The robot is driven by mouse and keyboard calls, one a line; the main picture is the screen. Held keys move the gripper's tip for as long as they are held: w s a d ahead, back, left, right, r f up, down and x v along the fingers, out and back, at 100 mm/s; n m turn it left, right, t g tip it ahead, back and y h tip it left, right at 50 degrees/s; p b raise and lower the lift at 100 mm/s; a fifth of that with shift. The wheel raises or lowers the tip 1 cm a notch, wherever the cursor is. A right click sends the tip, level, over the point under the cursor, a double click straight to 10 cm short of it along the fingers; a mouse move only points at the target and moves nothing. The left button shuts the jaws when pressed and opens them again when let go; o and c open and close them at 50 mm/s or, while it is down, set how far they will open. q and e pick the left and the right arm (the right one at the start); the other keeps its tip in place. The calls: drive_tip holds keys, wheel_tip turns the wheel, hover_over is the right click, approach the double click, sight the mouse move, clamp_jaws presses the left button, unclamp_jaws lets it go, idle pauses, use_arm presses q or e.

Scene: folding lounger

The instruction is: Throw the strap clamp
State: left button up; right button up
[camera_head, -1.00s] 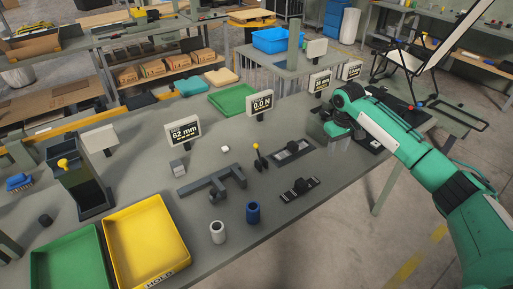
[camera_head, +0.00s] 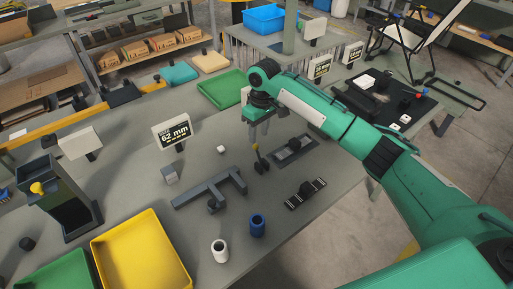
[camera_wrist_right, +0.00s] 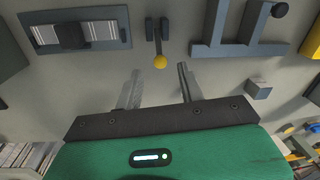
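A small dark lever (camera_head: 260,162) with a yellow knob stands on the grey bench, between the T-shaped dark bracket and a framed slotted plate; I take it as the clamp's handle. It also shows in the wrist view as a yellow knob (camera_wrist_right: 160,62) on a dark two-sided mount. My right gripper (camera_head: 260,136) is just above and behind the knob, pointing down. In the wrist view its two fingers (camera_wrist_right: 158,76) are spread apart with nothing between them, the knob just beyond their tips. My left gripper is not in view.
A striped black block (camera_head: 305,192), blue cup (camera_head: 257,226) and white cup (camera_head: 220,250) are in front. A yellow tray (camera_head: 140,255) is front left; a "62 mm" display (camera_head: 172,132) stands behind.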

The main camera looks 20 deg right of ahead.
sight(257, 146)
wheel_tip(257, 146, down, 4)
drive_tip(key=shift+a+p, duration=0.15)
drive_tip(key=shift+p, duration=0.15)
wheel_tip(257, 146, down, 3)
drive_tip(key=shift+s+a+f+p, duration=0.15)
drive_tip(key=shift+f+p, duration=0.05)
drive_tip(key=shift+p, duration=0.1)
drive_tip(key=shift+f, duration=0.45)
drive_tip(key=c, duration=0.7)
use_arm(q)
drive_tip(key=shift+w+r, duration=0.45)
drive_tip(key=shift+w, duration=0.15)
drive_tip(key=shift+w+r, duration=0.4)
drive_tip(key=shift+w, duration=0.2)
use_arm(e)
clamp_jaws()
